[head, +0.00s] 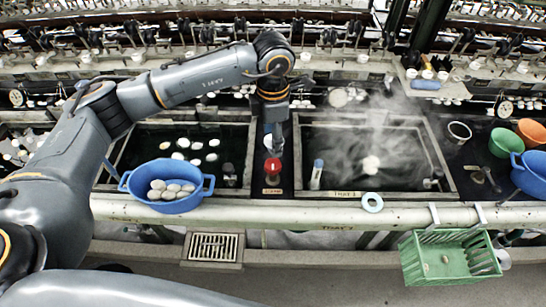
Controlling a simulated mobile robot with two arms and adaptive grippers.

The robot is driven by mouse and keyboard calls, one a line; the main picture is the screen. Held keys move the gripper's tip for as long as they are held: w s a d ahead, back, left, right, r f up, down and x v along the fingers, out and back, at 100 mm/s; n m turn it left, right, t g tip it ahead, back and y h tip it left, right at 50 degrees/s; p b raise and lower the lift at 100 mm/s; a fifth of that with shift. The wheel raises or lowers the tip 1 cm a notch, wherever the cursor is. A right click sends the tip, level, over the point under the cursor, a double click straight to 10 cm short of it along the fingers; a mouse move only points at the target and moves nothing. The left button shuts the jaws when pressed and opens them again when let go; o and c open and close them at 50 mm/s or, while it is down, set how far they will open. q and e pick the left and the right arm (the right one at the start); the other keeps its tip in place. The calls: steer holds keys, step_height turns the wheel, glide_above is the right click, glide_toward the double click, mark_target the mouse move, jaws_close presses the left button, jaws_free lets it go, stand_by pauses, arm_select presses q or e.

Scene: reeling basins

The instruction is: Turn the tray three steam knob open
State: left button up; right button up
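A red knob (272,167) stands on the dark strip between two basins, with a small label (272,191) in front of it that looks like "STEAM". My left arm reaches in from the left and bends down over this strip. My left gripper (274,145) points down just above and behind the knob. Its fingers are small and partly hidden by the wrist, so I cannot tell their opening or whether they touch the knob. The right basin (440,165) bears a tray label (345,194) on its front edge and holds dark water with a pale clump. My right gripper is not in view.
Steam drifts over the right basin. A blue bowl (140,187) of cocoons sits at the left basin's front edge. A thermometer-like tube (316,175) stands right of the knob.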

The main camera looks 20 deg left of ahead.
mark_target(273, 164)
arm_select(q)
step_height(273, 164, down, 10)
steer(key=shift+r+p, duration=0.2)
steer(key=shift+p, duration=0.95)
steer(key=shift+c, duration=0.5)
steer(key=c, duration=1.1)
